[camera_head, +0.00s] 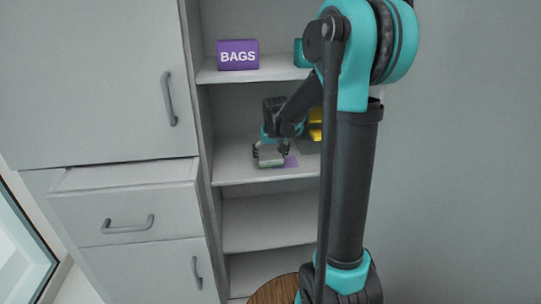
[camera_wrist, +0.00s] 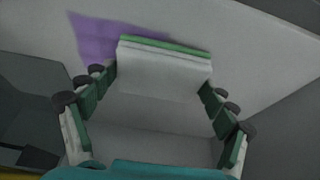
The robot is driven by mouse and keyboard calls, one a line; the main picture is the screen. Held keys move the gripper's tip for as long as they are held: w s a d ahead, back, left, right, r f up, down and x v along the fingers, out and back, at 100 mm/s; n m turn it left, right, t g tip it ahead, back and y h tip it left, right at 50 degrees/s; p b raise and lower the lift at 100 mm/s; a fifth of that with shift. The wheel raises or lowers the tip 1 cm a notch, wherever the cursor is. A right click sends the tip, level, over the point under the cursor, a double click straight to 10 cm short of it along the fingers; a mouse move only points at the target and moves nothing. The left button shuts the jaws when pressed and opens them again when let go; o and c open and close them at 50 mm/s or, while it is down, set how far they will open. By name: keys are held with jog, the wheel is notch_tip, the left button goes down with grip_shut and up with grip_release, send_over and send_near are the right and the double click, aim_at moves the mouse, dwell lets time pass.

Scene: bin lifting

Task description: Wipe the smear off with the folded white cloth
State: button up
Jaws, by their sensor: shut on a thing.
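The folded white cloth (camera_wrist: 163,68) has a green edge and is held between my fingers in the wrist view. It also shows at the shelf in the head view (camera_head: 269,159). My gripper (camera_head: 271,151) is shut on it and points down at the middle shelf. The purple smear (camera_wrist: 98,36) lies on the shelf board beside and partly behind the cloth. In the head view the smear (camera_head: 291,161) shows to the right of the cloth, and part of it may be hidden. I cannot tell whether the cloth touches the board.
The middle shelf (camera_head: 234,172) has walls at its sides and another shelf above, with a purple BAGS box (camera_head: 238,55). A yellow object (camera_head: 315,124) stands behind my arm. The lower shelf (camera_head: 265,220) looks empty.

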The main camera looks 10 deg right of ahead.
aim_at(280, 156)
jog(key=shift+f, duration=0.65)
jog(key=shift+d, duration=0.1)
jog(key=shift+d+r, duration=0.1)
jog(key=shift+d, duration=5.5)
jog(key=shift+a, duration=0.15)
jog(key=shift+c, duration=0.5)
jog(key=shift+a, duration=5.55)
jog(key=shift+w, duration=0.95)
jog(key=shift+d+f, duration=0.2)
jog(key=shift+d, duration=1.85)
